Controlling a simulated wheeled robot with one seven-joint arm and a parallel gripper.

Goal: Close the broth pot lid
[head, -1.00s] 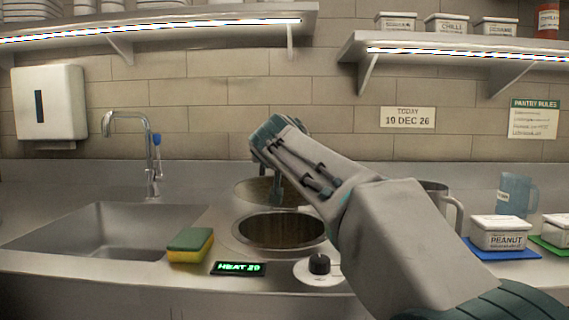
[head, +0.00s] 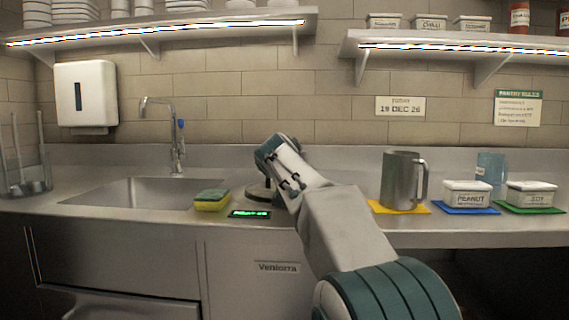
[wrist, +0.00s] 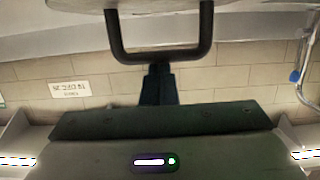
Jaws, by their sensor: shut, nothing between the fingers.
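The broth pot lid (head: 256,192) lies flat over the well in the counter, partly hidden behind my arm in the head view. In the wrist view, which is upside down, the lid (wrist: 235,5) shows at the top edge with its dark bar handle (wrist: 205,35). My gripper (wrist: 158,70) is shut and empty. Its fingertips are at the handle's bar in the wrist view; whether they touch it I cannot tell. In the head view my gripper (head: 271,182) is over the lid, its tips mostly hidden.
A steel jug (head: 399,180) on a yellow mat, a peanut tub (head: 467,196) and a soy tub (head: 531,196) stand to the right.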

